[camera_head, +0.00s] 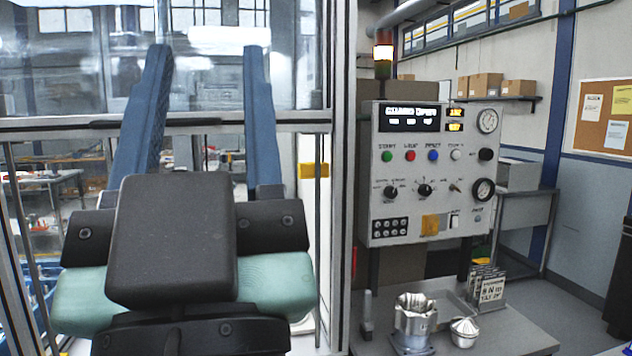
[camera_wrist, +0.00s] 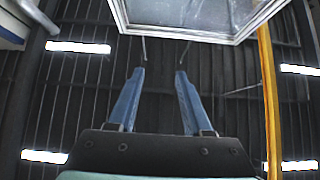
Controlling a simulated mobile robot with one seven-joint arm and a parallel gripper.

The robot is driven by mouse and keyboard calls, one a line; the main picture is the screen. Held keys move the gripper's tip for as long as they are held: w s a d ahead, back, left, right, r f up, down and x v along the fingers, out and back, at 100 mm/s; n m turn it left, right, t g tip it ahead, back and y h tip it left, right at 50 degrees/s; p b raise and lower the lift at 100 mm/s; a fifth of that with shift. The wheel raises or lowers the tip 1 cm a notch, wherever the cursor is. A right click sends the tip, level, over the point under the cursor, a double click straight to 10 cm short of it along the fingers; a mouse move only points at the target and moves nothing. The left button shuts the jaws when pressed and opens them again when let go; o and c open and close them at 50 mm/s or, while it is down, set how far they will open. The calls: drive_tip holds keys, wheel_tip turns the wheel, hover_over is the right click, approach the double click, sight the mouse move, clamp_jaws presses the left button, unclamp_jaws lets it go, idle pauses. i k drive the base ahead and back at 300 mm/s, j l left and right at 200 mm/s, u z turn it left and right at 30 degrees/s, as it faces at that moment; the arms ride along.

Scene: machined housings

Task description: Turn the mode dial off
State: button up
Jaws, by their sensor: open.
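The grey control panel (camera_head: 400,225) stands right of centre in the head view. It carries two black rotary knobs, a left one (camera_head: 390,191) and a right one (camera_head: 425,190). Their labels are too blurred to tell which is the mode dial or its setting. My gripper (camera_head: 207,48) is at the left, well apart from the panel, with its two blue fingers pointing up, spread and empty. In the wrist view my gripper (camera_wrist: 160,72) points at the dark ceiling; neither panel nor knobs show there.
A glazed frame post (camera_head: 343,170) stands between my gripper and the panel. Below, a bench (camera_head: 505,335) holds metal housings (camera_head: 413,318) and a sign block (camera_head: 487,287).

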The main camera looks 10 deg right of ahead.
sight(390, 192)
drive_tip(key=i+l+z, duration=0.25)
drive_tip(key=i+l, duration=0.5)
drive_tip(key=l, duration=0.25)
drive_tip(key=i+l+z, duration=0.3)
drive_tip(key=i+l, duration=0.5)
